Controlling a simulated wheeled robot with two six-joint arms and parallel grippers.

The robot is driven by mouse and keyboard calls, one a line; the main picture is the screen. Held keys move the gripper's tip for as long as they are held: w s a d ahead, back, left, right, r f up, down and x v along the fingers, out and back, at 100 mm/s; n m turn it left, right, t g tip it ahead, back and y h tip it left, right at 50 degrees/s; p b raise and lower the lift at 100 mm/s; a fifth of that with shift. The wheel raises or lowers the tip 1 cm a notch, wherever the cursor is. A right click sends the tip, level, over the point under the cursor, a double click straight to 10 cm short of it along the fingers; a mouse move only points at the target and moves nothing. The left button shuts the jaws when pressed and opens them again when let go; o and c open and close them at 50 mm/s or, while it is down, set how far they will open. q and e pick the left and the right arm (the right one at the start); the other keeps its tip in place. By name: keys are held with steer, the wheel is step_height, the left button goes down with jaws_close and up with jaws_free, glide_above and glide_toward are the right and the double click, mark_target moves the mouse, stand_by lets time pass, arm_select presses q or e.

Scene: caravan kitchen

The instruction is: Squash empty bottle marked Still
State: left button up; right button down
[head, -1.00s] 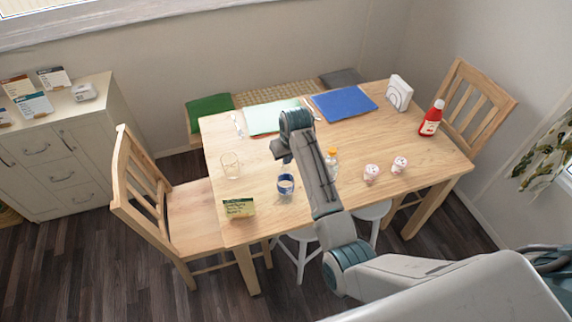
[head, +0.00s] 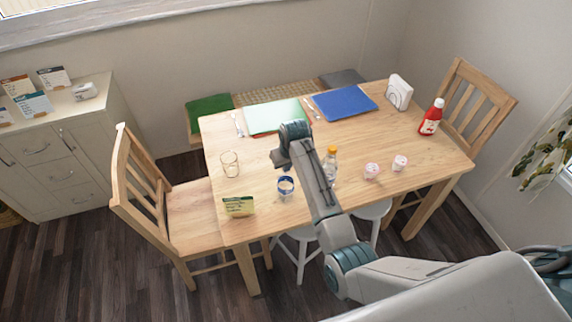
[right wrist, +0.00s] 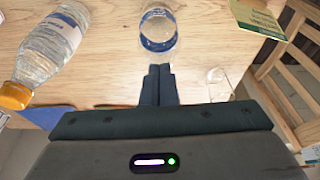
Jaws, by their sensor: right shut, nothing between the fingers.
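A clear bottle (head: 331,166) with an orange cap and a pale label stands upright on the table. In the right wrist view the bottle (right wrist: 50,42) is at upper left; its label cannot be read. A short, clear, round item (head: 285,187) with a blue band stands left of it; I cannot tell whether it is a glass or a flattened bottle. It also shows in the right wrist view (right wrist: 158,32), just beyond my right fingertips (right wrist: 160,70). My right gripper is shut and empty, above the table near this item. My left gripper is not in view.
The wooden table (head: 252,160) also holds an empty glass (head: 230,164), a small card (head: 238,206), two small pink-and-white pots (head: 372,171) (head: 400,163), a red bottle (head: 431,118) and placemats (head: 343,104). Chairs (head: 165,205) stand at both ends.

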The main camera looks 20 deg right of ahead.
step_height(320, 180, down, 5)
steer(key=shift+f+b, duration=0.15)
steer(key=shift+b, duration=0.6)
steer(key=shift+r+p, duration=0.25)
steer(key=shift+p, duration=0.1)
steer(key=shift+s+d+r+p, duration=0.1)
steer(key=shift+s+r+p, duration=0.1)
steer(key=shift+s+p, duration=0.4)
steer(key=shift+s+d+r+p, duration=0.1)
steer(key=shift+s+r+p, duration=0.1)
steer(key=shift+s+p, duration=0.35)
steer(key=shift+s+r, duration=0.1)
steer(key=shift+s, duration=0.1)
steer(key=shift+r, duration=0.1)
steer(key=shift+r, duration=0.25)
step_height(320, 180, up, 10)
steer(key=b, duration=0.3)
glide_above(288, 174)
steer(key=s, duration=0.5)
steer(key=shift+s+d, duration=0.2)
steer(key=shift+d, duration=0.05)
